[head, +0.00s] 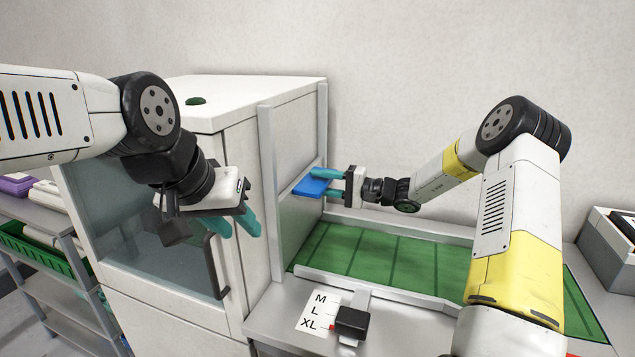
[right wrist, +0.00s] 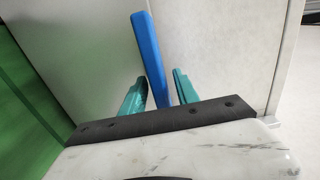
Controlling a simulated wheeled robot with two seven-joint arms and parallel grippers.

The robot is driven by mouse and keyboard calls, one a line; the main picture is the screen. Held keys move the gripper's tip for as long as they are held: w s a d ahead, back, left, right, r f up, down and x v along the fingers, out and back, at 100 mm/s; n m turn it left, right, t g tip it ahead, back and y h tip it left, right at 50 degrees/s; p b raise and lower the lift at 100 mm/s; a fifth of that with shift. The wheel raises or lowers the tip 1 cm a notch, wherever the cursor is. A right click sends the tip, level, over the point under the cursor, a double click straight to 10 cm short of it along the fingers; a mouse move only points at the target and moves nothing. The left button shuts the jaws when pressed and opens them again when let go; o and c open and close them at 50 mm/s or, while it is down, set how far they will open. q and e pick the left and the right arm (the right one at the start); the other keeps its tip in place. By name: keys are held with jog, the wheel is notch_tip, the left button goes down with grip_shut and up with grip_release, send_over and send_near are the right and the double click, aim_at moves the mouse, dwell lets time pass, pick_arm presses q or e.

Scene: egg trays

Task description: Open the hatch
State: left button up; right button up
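The hatch (head: 298,222) is a pale panel in a metal frame on the right side of the white cabinet, at the end of the green conveyor. It appears lowered. Its flat blue handle (head: 313,187) sticks out to the right; the handle also shows in the right wrist view (right wrist: 152,58). My right gripper (head: 328,182) has its teal fingers on either side of the handle, with small gaps visible in the right wrist view, so it looks open around it. My left gripper (head: 236,228) is open and empty in front of the cabinet, near the black door handle.
The cabinet's glass front door (head: 150,245) has a black handle (head: 215,265). The green conveyor (head: 385,258) is empty where visible. A black device (head: 351,322) stands by a size label (head: 318,312). Shelves with a green crate (head: 40,250) stand left; a grey box (head: 608,245) is right.

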jog(key=shift+w+a, duration=0.25)
jog(key=shift+a, duration=0.45)
grip_shut()
dwell(1.0)
